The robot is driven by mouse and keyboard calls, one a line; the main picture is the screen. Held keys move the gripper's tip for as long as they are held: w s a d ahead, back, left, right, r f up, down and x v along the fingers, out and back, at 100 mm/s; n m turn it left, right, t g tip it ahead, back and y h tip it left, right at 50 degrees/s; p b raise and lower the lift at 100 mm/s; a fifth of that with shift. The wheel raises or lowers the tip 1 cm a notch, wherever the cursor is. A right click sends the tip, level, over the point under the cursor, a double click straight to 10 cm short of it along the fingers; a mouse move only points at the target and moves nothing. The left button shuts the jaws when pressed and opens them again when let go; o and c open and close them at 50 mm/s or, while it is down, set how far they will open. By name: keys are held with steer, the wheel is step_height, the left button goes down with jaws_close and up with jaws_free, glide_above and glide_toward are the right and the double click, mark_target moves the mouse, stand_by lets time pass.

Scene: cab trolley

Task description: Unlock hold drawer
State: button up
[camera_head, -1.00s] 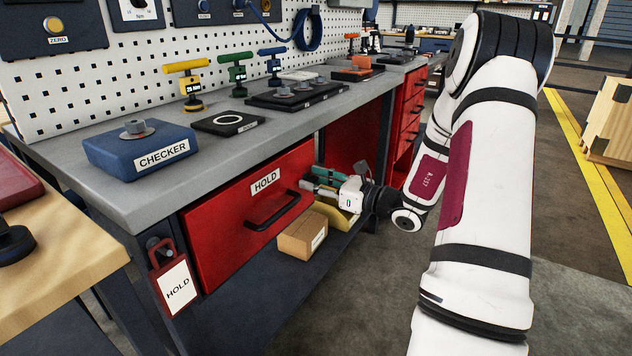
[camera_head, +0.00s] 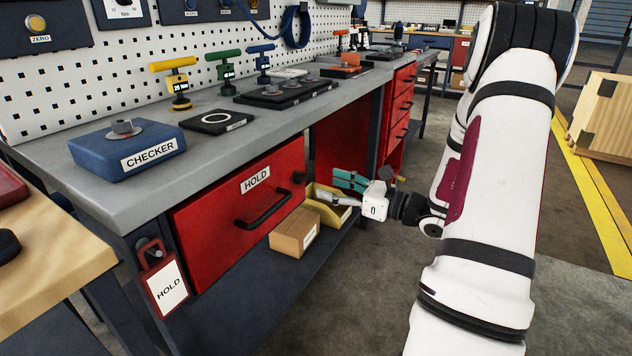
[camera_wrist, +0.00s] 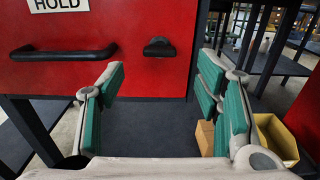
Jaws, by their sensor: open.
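The red HOLD drawer (camera_head: 215,215) is closed under the grey workbench, with a white HOLD label (camera_head: 256,179) and a black bar handle (camera_head: 264,209). A small black knob (camera_head: 298,178) sits at the drawer front's right end. It also shows in the wrist view as a dark latch knob (camera_wrist: 159,47), ahead of the gap between my fingers. My gripper (camera_head: 343,188), with green finger pads, stands off to the right of the knob, apart from it. In the wrist view my gripper (camera_wrist: 160,95) is open and empty, below the knob.
A cardboard box (camera_head: 295,232) and a yellow bin (camera_head: 328,208) stand on the lower shelf beneath. A red HOLD tag (camera_head: 166,282) hangs at the bench's left leg. A blue CHECKER block (camera_head: 125,150) sits on the bench top.

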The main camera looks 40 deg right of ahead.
steer(key=shift+v, duration=2.05)
